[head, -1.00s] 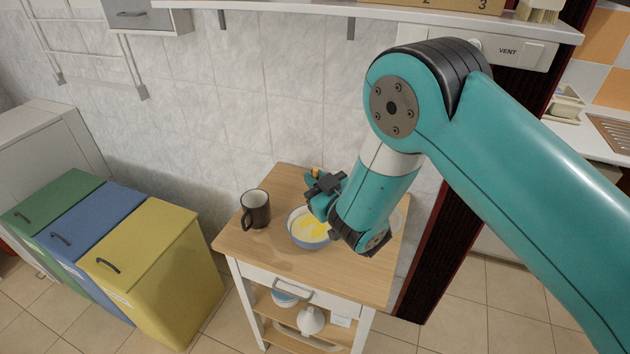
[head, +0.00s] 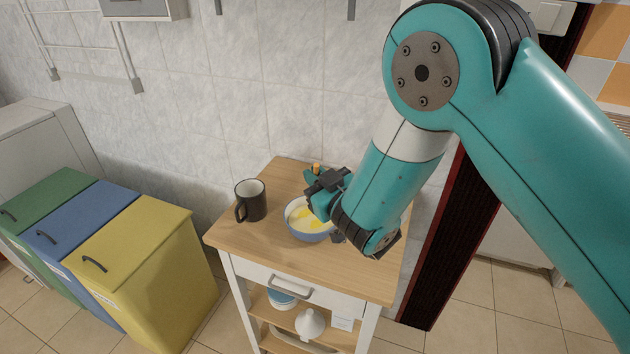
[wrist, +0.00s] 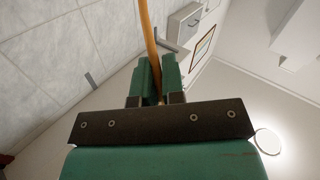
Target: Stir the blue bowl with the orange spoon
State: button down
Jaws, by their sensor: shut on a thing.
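The blue bowl (head: 308,237) stands on the small wooden table, with pale contents and yellow patches inside. My gripper (head: 318,184) is above the bowl's back right side, and my arm hides part of the rim. It is shut on the orange spoon (head: 316,167), whose orange end pokes up above the jaws. In the wrist view the spoon's orange handle (wrist: 148,40) runs up from between the two fingers (wrist: 157,82). The spoon's lower end is hidden, so I cannot tell whether it touches the contents.
A dark mug (head: 250,201) stands left of the bowl on the wooden table (head: 255,238). The table's front left is bare. Green, blue and yellow bins (head: 140,262) stand to the left. A tiled wall is behind.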

notch_tip(320, 180, down, 7)
jog(key=w, duration=0.2)
jog(key=shift+a+f, duration=0.15)
jog(key=shift+f, duration=0.05)
dwell(0.7)
jog(key=shift+s, duration=0.1)
jog(key=p, duration=0.2)
jog(key=d+p, duration=0.1)
jog(key=p, duration=0.2)
jog(key=shift+w+d+r, duration=0.1)
jog(key=shift+w+r, duration=0.15)
jog(key=shift+r, duration=0.05)
jog(key=shift+w+p, duration=0.1)
jog(key=shift+p, duration=0.55)
